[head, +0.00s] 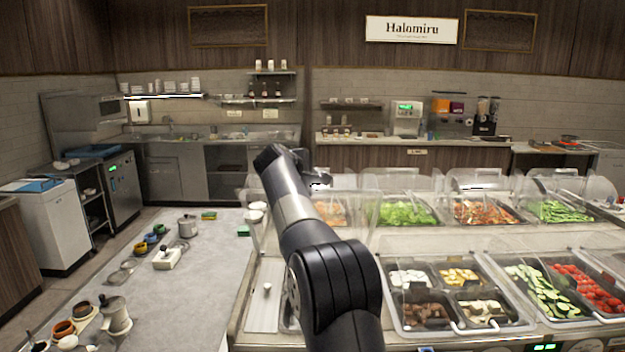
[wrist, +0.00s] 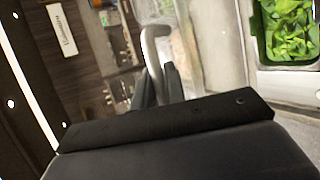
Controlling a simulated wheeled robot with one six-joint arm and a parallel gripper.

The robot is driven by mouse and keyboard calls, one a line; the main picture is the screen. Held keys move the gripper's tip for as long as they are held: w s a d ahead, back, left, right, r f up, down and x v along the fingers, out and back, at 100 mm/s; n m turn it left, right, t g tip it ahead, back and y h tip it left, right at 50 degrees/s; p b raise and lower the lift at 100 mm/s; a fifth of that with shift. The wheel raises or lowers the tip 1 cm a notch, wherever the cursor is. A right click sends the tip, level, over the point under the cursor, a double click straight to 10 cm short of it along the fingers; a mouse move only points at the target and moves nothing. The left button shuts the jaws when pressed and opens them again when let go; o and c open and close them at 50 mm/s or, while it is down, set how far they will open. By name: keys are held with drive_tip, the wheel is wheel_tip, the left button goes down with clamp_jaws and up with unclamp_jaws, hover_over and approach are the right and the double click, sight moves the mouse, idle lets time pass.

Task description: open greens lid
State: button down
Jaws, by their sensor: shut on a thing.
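My gripper (wrist: 158,84) is shut on a pale curved handle (wrist: 150,45), which rises between its two dark fingers in the wrist view. In the head view the gripper (head: 318,183) is small and partly behind my arm, at the left part of the salad counter. Leafy greens (head: 405,213) lie in a pan just right of it; greens in a green-edged pan (wrist: 288,28) also show at upper right in the wrist view. Clear covers (head: 395,181) stand behind the pans. Which clear panel the handle belongs to is hard to tell.
Pans of tomato mix (head: 485,210) and green beans (head: 562,211) continue to the right. Nearer pans hold cucumber slices (head: 537,292), tomatoes (head: 590,290) and other toppings. A grey worktop (head: 205,290) with small pots lies left.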

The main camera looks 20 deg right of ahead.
drive_tip(key=c, duration=1.8)
unclamp_jaws()
drive_tip(key=shift+o, duration=0.2)
drive_tip(key=shift+s+a, duration=0.1)
drive_tip(key=b+v, duration=0.3)
drive_tip(key=v, duration=0.7)
drive_tip(key=shift+s, duration=0.25)
drive_tip(key=shift+a+r, duration=0.1)
drive_tip(key=shift+a, duration=0.05)
drive_tip(key=p+x, duration=0.3)
drive_tip(key=x, duration=0.7)
drive_tip(key=shift+w+d, duration=0.25)
drive_tip(key=shift+w, duration=0.05)
drive_tip(key=shift+f, duration=0.2)
